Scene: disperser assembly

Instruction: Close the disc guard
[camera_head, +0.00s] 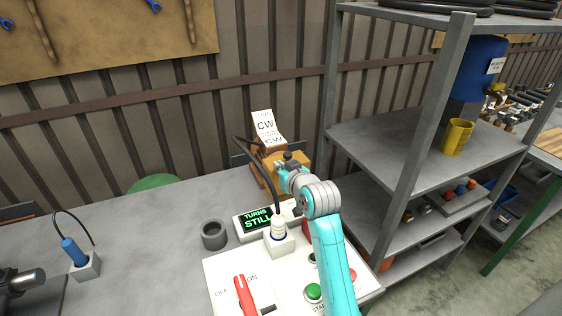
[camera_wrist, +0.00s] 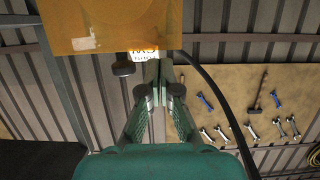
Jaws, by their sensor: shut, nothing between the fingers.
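The disc guard, an amber see-through panel (camera_head: 299,164), stands at the back of the machine in the head view. It also fills the upper left of the wrist view (camera_wrist: 100,28). A dark round knob (camera_wrist: 123,68) shows just below the panel's lower edge there. My gripper (camera_wrist: 159,66) is shut and empty, its fingertips right of the knob and close to the panel's edge. I cannot tell whether they touch it. In the head view my gripper (camera_head: 283,168) is at the guard, partly hidden by my wrist. The disc is not visible.
The white control panel (camera_head: 223,266) has a red lever (camera_head: 243,296), a green button (camera_head: 313,291) and a display (camera_head: 258,219) reading "TURNS STILL". A black cable (camera_head: 272,175) rises from a plug (camera_head: 279,232) beside my arm. A grey ring (camera_head: 213,234) stands left. Metal shelves (camera_head: 385,137) stand right.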

